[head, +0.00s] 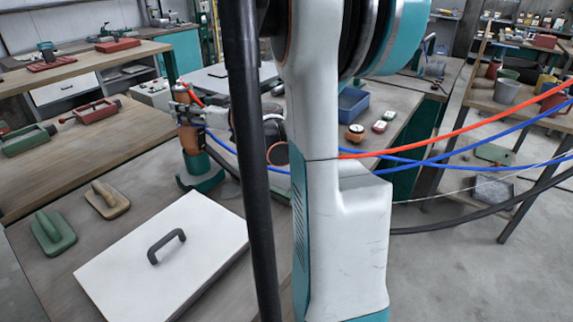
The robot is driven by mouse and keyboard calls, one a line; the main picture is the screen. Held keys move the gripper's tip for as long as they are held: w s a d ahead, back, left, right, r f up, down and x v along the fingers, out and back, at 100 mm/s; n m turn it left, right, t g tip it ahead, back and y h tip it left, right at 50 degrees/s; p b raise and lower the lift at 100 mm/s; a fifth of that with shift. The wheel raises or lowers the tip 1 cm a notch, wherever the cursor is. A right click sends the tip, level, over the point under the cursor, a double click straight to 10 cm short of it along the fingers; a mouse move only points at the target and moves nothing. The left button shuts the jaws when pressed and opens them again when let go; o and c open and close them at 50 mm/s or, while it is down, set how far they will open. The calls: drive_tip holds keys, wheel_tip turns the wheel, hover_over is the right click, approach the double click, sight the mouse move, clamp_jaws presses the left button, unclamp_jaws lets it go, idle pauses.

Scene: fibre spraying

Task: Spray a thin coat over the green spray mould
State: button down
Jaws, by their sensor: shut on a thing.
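A green block with a raised handle (53,232) lies on the grey bench at the lower left; I cannot tell whether it is the spray mould. Another green tool (27,140) lies on the wooden bench behind. My gripper (203,117) is small in view, left of my arm's dark column, and partly hidden. It appears shut on an orange and grey spray tool (191,136), held upright over a teal stand (200,174). I cannot tell whether tool and stand touch.
A white board with a black handle (165,250) lies on the grey bench, with a tan float (107,200) beside it. A blue bin (352,103) stands behind my arm. Red and blue hoses (455,135) cross at right. My arm hides the centre.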

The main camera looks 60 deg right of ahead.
drive_tip(key=shift+f, duration=0.15)
drive_tip(key=c, duration=1.1)
unclamp_jaws()
drive_tip(key=shift+o, duration=0.2)
drive_tip(key=v, duration=1.2)
drive_tip(key=shift+a+f, duration=0.1)
